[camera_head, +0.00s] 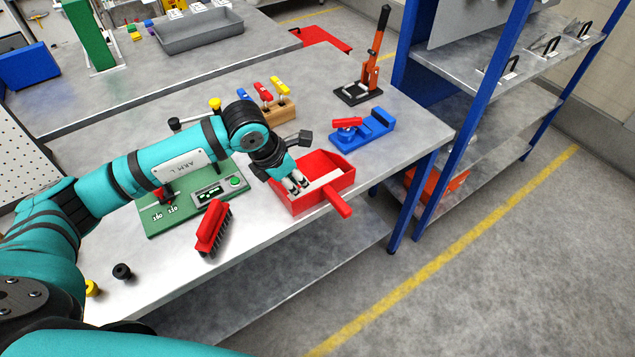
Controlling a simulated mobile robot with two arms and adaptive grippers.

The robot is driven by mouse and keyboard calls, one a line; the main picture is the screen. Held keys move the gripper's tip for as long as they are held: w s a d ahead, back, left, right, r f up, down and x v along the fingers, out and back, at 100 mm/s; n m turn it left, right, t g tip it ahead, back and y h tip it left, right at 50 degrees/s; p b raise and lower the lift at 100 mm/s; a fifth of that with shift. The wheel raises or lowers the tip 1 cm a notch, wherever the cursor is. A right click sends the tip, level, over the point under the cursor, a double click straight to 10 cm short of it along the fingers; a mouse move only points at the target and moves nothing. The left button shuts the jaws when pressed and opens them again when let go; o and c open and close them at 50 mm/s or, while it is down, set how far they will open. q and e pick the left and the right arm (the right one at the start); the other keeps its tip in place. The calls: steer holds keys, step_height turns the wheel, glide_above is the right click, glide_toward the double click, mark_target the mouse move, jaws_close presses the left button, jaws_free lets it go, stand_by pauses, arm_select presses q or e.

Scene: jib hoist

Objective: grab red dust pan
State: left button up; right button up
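The red dust pan (337,199) lies on the grey metal table near its front right edge. Its open tray faces up, and its short red handle points to the lower right, past the table edge. My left gripper (296,183) is over the left part of the tray, with its fingertips pointing down at the pan's inside. The tips look close together, but whether they are open or shut, or touch the pan, is unclear. The handle is clear of the gripper. My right gripper is not in view.
A red brush (213,228) lies left of the pan. A green board (158,222) is partly under my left arm. A blue clamp (363,127), a wooden tool block (279,111) and an orange lever press (366,72) stand behind. Blue-posted shelves (487,60) rise at right.

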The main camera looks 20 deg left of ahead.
mark_target(307, 195)
arm_select(q)
steer(key=p+x, duration=0.1)
steer(key=x, duration=0.8)
steer(key=shift+w+d+f+p, duration=0.15)
steer(key=shift+f+p, duration=0.15)
steer(key=shift+f, duration=0.05)
jaws_close()
steer(key=shift+r, duration=0.15)
